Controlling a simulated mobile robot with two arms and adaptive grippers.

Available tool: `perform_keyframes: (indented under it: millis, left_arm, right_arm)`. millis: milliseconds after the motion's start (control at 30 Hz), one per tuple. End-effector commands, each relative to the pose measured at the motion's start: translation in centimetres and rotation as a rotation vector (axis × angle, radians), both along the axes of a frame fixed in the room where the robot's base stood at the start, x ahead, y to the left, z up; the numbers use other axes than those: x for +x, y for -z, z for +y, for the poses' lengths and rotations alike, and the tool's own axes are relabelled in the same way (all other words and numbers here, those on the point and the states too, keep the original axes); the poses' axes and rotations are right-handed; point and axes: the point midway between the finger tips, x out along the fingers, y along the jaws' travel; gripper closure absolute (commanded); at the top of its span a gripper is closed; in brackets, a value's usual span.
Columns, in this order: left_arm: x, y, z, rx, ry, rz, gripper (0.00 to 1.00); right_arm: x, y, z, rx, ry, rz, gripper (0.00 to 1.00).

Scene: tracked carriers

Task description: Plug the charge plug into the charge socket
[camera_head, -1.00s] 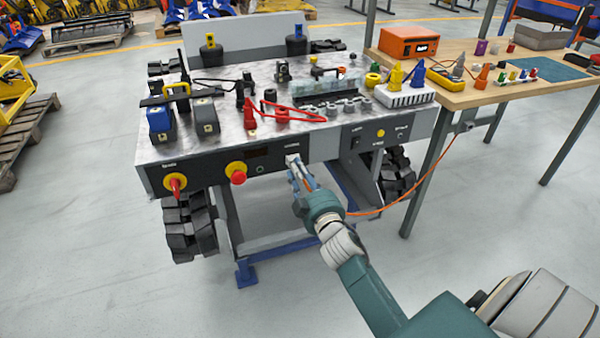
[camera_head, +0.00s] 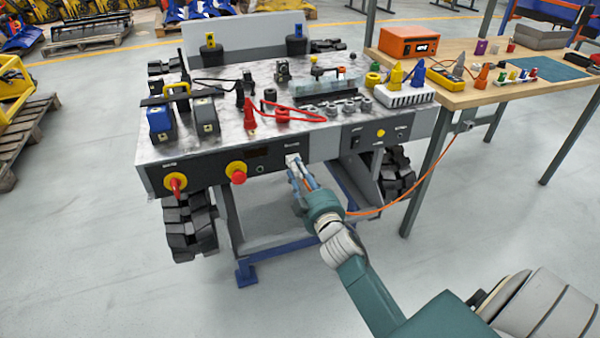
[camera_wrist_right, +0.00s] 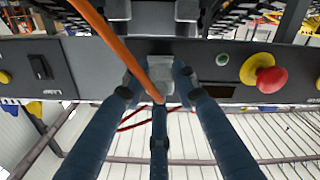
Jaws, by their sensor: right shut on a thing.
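My right gripper (camera_head: 297,171) is at the front panel (camera_head: 262,163) of the tracked carrier, left of the panel's switch section. In the right wrist view, its blue fingers (camera_wrist_right: 157,82) are closed around the charge plug (camera_wrist_right: 158,62), a pale grey block with an orange cable. In the head view, the plug (camera_head: 292,159) shows as a small pale piece against the panel. The charge socket is hidden behind the plug and fingers. I cannot tell how deep the plug sits. My left gripper is not in view.
A red knob (camera_head: 238,173) on a yellow ring and a red rotary switch (camera_head: 175,182) are on the panel to the left. The orange cable (camera_head: 400,203) sags right towards the wooden bench (camera_head: 470,98). Loose parts and red leads crowd the carrier's top. The floor in front is clear.

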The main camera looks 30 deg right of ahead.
Motion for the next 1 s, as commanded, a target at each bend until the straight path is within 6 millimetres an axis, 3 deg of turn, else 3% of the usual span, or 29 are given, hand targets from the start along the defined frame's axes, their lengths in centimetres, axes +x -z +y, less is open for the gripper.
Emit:
perform_keyframes:
  millis: [433,467,567,867,1000]
  left_arm:
    - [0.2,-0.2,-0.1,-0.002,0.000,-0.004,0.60]
    - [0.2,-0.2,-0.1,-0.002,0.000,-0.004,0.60]
    - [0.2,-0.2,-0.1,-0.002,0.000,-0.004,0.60]
    - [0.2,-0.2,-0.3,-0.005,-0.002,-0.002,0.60]
    - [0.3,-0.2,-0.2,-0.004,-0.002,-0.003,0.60]
  right_arm:
    - [0.6,-0.1,-0.1,0.000,-0.001,-0.001,0.99]
    - [0.6,-0.1,-0.1,0.000,-0.001,-0.001,0.70]
    - [0.6,0.0,-0.1,0.000,-0.001,-0.001,0.50]
    - [0.5,0.0,-0.1,0.000,0.000,0.000,0.50]
    - [-0.6,0.1,0.2,0.001,0.000,0.001,0.50]
